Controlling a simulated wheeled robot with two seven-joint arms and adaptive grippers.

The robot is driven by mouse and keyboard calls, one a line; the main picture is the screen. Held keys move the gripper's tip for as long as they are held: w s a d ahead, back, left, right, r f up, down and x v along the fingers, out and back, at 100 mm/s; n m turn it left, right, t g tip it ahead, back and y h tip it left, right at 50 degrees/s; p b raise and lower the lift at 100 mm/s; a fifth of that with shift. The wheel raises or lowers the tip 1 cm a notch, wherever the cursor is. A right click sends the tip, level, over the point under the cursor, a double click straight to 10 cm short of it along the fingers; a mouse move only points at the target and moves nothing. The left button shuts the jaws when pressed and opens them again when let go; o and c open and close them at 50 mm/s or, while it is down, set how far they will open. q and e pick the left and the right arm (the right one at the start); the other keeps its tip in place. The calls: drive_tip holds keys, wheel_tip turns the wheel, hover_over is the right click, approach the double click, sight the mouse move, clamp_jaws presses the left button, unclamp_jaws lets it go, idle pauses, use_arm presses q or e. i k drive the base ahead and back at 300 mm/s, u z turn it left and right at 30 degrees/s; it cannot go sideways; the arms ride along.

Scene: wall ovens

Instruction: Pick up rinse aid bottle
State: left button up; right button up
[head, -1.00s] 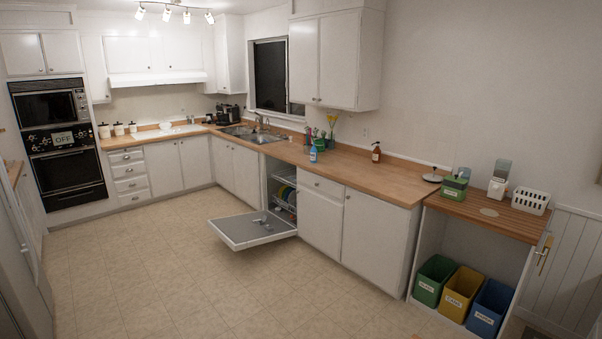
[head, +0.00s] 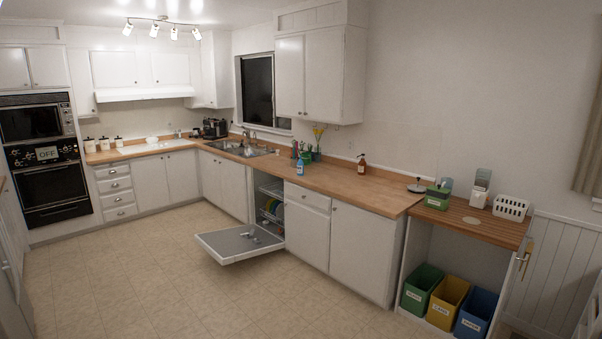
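A small blue bottle (head: 300,167) stands upright on the wooden counter, near the front edge and right of the sink. It may be the rinse aid bottle, but its label is too small to read. A brown pump bottle (head: 362,167) stands further right near the wall. Neither of my grippers is in view.
The dishwasher door (head: 240,243) is folded down into the floor space below the counter (head: 365,188). Green, yellow and blue bins (head: 473,313) stand under the right-hand counter. A plant (head: 318,142) stands behind the blue bottle. The tiled floor (head: 150,275) in front is clear.

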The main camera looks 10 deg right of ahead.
sight(300, 164)
drive_tip(key=k, duration=0.35)
drive_tip(key=u, duration=0.7)
drive_tip(key=i, duration=3.2)
drive_tip(key=z, duration=2.1)
drive_tip(key=i, duration=2.5)
drive_tip(key=u, duration=1.15)
drive_tip(key=i, duration=0.7)
drive_tip(key=u, duration=0.1)
